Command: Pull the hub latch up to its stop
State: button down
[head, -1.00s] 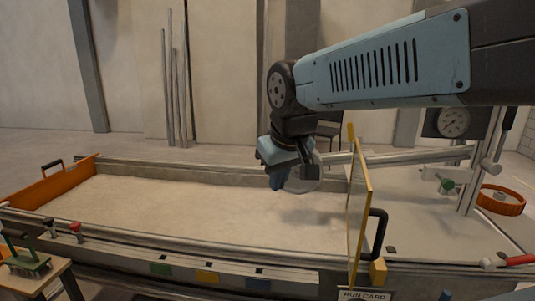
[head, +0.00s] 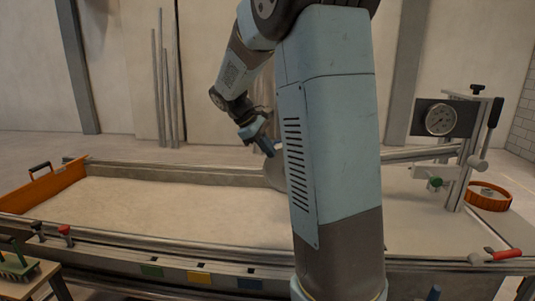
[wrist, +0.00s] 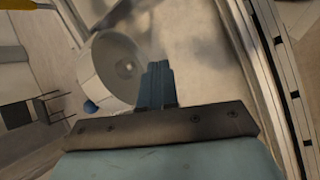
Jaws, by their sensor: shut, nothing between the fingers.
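A pale round hub-like drum (wrist: 92,75) with a disc face shows in the wrist view, left of my fingers. In the head view a grey disc edge (head: 275,173) shows at the sandbed, partly hidden behind my arm. A small blue knob (wrist: 90,106) sits at the drum's lower edge in the wrist view. I cannot tell whether it is the hub latch; no latch shows clearly. My gripper (wrist: 157,72) is shut and empty, its blue fingers close to the drum's right side in the picture. In the head view my gripper (head: 268,148) is above the grey disc.
The sandbed (head: 150,210) stretches left to an orange end board (head: 45,187). A gauge (head: 440,119), a green knob (head: 435,183) and an orange wheel (head: 488,196) are at the right. A red-gripped lever (head: 505,254) lies along the front right. My arm blocks the middle.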

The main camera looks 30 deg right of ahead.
jog(key=w+f+n+g+h, duration=0.3)
jog(key=w+f+h, duration=0.3)
jog(key=w, duration=0.5)
jog(key=w+f+n+g+h, duration=0.3)
jog(key=w+f+h, duration=0.4)
jog(key=w, duration=0.5)
notch_tip(320, 180, down, 3)
jog(key=shift+a+r+n, duration=0.1)
jog(key=shift+a+n, duration=0.15)
jog(key=shift+n, duration=0.05)
jog(key=shift+d, duration=0.1)
jog(key=s+d+r, duration=0.4)
jog(key=d+r, duration=0.2)
jog(key=d, duration=0.4)
jog(key=shift+s+d+r, duration=0.15)
jog(key=shift+s+r, duration=0.05)
jog(key=shift+r, duration=0.05)
